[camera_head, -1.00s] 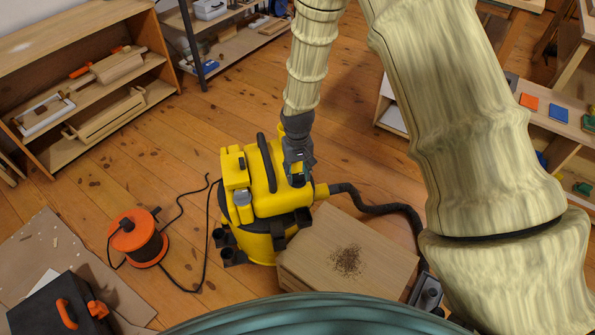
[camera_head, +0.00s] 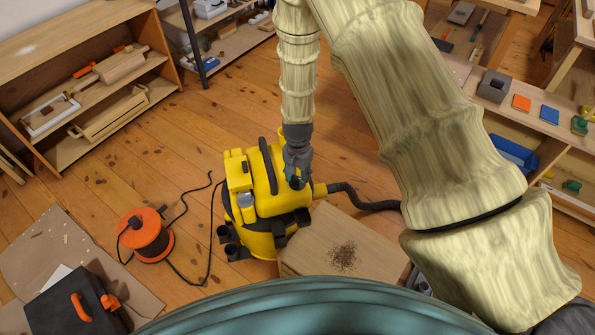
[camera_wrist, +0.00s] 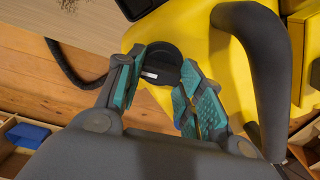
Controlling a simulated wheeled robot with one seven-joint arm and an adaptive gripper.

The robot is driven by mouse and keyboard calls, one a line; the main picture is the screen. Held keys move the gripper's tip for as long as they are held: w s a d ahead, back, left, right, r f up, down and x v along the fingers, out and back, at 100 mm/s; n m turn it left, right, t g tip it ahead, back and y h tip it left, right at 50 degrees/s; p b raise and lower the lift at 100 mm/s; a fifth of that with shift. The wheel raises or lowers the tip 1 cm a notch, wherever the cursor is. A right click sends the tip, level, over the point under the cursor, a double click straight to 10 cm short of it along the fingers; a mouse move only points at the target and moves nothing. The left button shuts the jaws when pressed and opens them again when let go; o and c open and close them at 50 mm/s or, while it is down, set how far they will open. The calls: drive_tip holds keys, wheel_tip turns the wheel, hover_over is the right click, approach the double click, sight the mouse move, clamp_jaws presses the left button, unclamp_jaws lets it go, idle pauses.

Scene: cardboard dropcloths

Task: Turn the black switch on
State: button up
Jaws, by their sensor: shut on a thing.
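The black switch (camera_wrist: 158,66) is a round dark knob with a small pale mark, on top of the yellow vacuum cleaner (camera_head: 262,203). In the wrist view it sits between the two teal-padded fingers of my gripper (camera_wrist: 160,84). My gripper is shut on the knob, with a finger on either side. In the head view my gripper (camera_head: 297,178) reaches down onto the right part of the vacuum's top and largely hides the switch. A thick dark handle (camera_wrist: 258,75) arches up close to the right finger in the wrist view.
A wooden box (camera_head: 318,247) with a patch of brown debris stands beside the vacuum. A black hose (camera_head: 365,202) runs right from it. An orange cable reel (camera_head: 145,235) and a black toolbox (camera_head: 70,305) lie to the left. Open floor extends behind the vacuum.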

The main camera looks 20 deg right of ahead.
sight(298, 177)
drive_tip(key=shift+m+p, duration=0.6)
drive_tip(key=shift+m, duration=0.6)
drive_tip(key=o, duration=1)
drive_tip(key=shift+r, duration=0.1)
wheel_tip(298, 177, up, 12)
drive_tip(key=shift+f, duration=0.1)
